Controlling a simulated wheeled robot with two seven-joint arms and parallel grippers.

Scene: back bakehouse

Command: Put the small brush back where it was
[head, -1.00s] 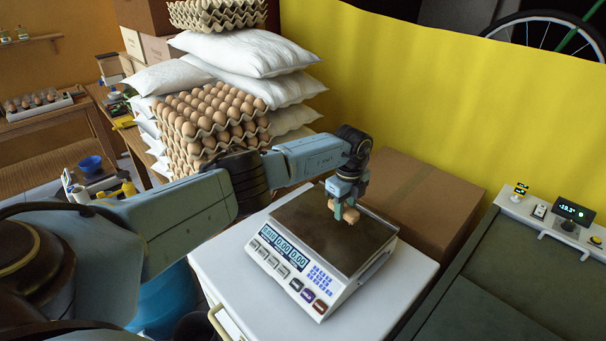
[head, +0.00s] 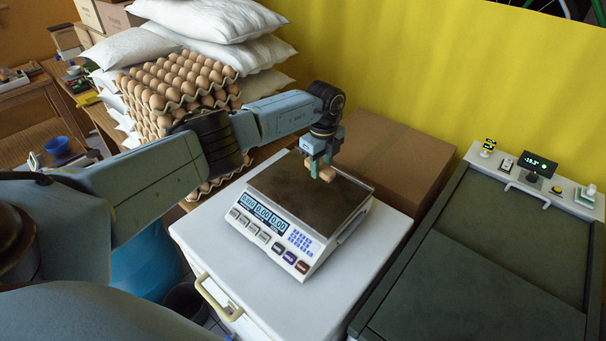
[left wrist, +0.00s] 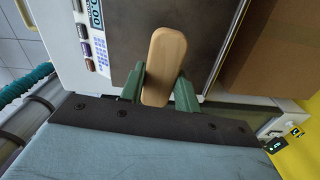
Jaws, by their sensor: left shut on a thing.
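The small brush shows as a pale wooden block with rounded ends (head: 326,173); its bristles are hidden. My left gripper (head: 318,165) is shut on it, over the dark pan of the scale (head: 268,194). In the left wrist view the brush (left wrist: 164,60) sits between the two green fingers of the left gripper (left wrist: 158,88), with the pan behind it. I cannot tell whether the brush touches the pan. My right gripper is not in view.
The scale stands on a white cabinet (head: 345,262). A cardboard box (head: 385,155) is close behind it. Stacked egg trays (head: 172,95) and white sacks (head: 215,18) stand at the back left. A dark green-grey machine (head: 500,230) with a small display is at the right.

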